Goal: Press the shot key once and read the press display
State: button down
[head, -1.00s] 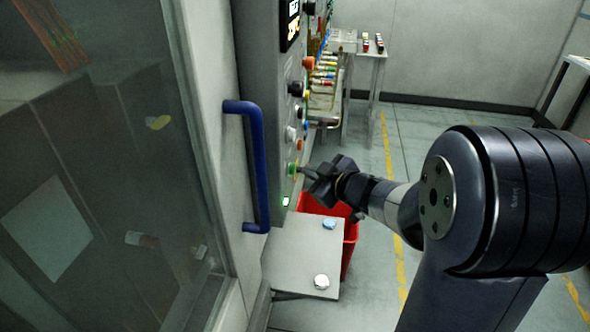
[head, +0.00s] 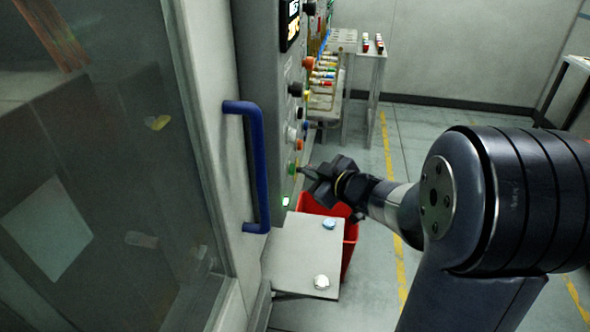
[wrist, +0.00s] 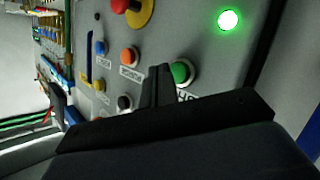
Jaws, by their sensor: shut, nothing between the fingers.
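The control panel (head: 262,120) stands left of my arm, with a column of coloured knobs and buttons on its face. A green button (wrist: 182,72) shows in the wrist view, with a partly hidden label below it. It also shows in the head view (head: 292,169). My gripper (head: 304,170) is shut and empty, its tips close to the green button; I cannot tell whether they touch it. In the wrist view the fingers (wrist: 158,84) cover the button's left side. A lit display (head: 291,24) sits high on the panel, seen at a steep angle and too small to read.
A green lamp (wrist: 228,20) glows on the panel. Orange (wrist: 129,56), blue (wrist: 101,47) and black (wrist: 125,102) buttons sit nearby. A blue door handle (head: 256,165), a grey shelf (head: 300,255) and a red bin (head: 350,240) stand close.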

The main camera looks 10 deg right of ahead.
dwell(0.7)
jog(key=shift+w+a, duration=0.15)
jog(key=shift+a, duration=0.25)
jog(key=shift+w+a, duration=0.15)
jog(key=shift+a, duration=0.25)
dwell(0.6)
dwell(0.3)
jog(key=shift+s+d+p, duration=0.3)
jog(key=shift+d+p, duration=0.2)
jog(key=shift+d, duration=0.3)
jog(key=d, duration=0.1)
jog(key=s+d+p, duration=0.1)
jog(key=d, duration=0.1)
jog(key=d+p, duration=0.1)
jog(key=shift+s+d, duration=0.25)
jog(key=shift+d, duration=0.15)
